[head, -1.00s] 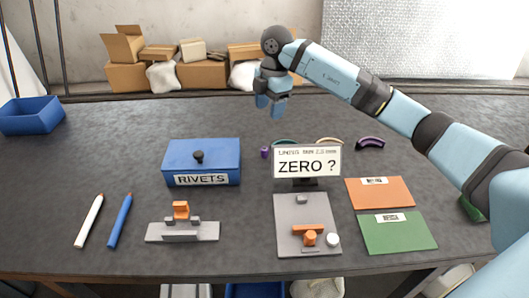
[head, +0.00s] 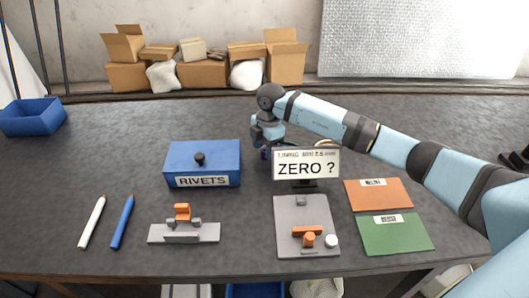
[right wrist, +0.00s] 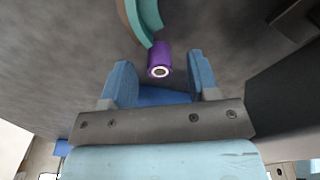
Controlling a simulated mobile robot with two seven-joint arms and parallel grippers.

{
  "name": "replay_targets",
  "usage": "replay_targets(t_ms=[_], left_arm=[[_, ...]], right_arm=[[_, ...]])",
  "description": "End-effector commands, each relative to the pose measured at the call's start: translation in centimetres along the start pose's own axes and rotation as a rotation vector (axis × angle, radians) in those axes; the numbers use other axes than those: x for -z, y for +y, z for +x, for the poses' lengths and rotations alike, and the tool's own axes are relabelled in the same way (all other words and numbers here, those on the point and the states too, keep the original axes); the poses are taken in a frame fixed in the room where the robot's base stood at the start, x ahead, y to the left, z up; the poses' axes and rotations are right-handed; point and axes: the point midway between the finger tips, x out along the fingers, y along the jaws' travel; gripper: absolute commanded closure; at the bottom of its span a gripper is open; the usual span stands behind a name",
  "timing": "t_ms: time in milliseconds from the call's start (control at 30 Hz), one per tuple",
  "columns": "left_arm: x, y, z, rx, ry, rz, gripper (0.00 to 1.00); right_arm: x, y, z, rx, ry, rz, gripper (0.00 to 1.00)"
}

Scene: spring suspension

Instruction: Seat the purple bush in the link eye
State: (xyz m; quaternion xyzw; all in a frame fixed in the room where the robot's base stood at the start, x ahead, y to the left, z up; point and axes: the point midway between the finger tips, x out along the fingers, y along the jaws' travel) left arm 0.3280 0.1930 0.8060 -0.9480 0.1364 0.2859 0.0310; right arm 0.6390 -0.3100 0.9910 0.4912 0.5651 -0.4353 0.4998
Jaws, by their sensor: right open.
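In the head view my right gripper (head: 265,146) is low behind the sign, and the bush is mostly hidden there. I cannot tell which part is the link eye; a grey plate (head: 289,238) carries an orange piece (head: 308,238) and a white cylinder (head: 331,241). My left gripper is out of view.
The "ZERO ?" sign (head: 306,164) stands in front of my right gripper, and the blue RIVETS box (head: 202,160) is to its left. A teal curved strip (right wrist: 149,15) nearly touches the bush. Orange (head: 378,195) and green (head: 396,234) mats lie at right.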

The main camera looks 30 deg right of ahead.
Motion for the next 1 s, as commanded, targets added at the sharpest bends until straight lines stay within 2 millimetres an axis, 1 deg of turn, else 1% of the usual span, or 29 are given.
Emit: replay_targets(t_ms=[33,100,233,267,300,367,400,467,500,567,833,1000], left_arm=[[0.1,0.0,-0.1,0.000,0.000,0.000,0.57],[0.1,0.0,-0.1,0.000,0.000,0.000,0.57],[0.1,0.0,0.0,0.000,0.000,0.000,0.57],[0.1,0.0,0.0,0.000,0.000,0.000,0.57],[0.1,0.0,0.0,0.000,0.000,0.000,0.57],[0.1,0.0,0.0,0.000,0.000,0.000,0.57],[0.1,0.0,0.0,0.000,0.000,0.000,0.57],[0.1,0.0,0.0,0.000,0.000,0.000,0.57],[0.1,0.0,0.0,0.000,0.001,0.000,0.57],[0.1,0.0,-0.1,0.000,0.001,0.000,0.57],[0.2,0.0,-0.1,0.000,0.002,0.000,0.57],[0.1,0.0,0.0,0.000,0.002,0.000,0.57]], right_arm=[[0.0,0.0,0.4,0.000,0.000,0.000,0.45],[0.0,0.0,0.7,-0.001,-0.001,0.000,0.45],[0.0,0.0,0.7,-0.001,-0.001,0.000,0.45],[0.0,0.0,0.7,-0.001,-0.001,0.000,0.47],[0.0,0.0,0.7,-0.001,-0.001,0.000,0.57],[0.0,0.0,0.6,-0.001,-0.001,0.000,0.70],[0.0,0.0,0.6,-0.001,-0.001,0.000,0.80],[0.0,0.0,0.6,-0.001,-0.001,0.000,0.93],[0.0,0.0,0.6,-0.001,-0.001,0.000,0.98],[0.0,0.0,0.6,-0.001,-0.001,0.000,1.00],[0.0,0.0,0.4,-0.002,-0.001,0.000,1.00],[0.1,0.1,-1.0,-0.003,0.000,-0.001,1.00]])
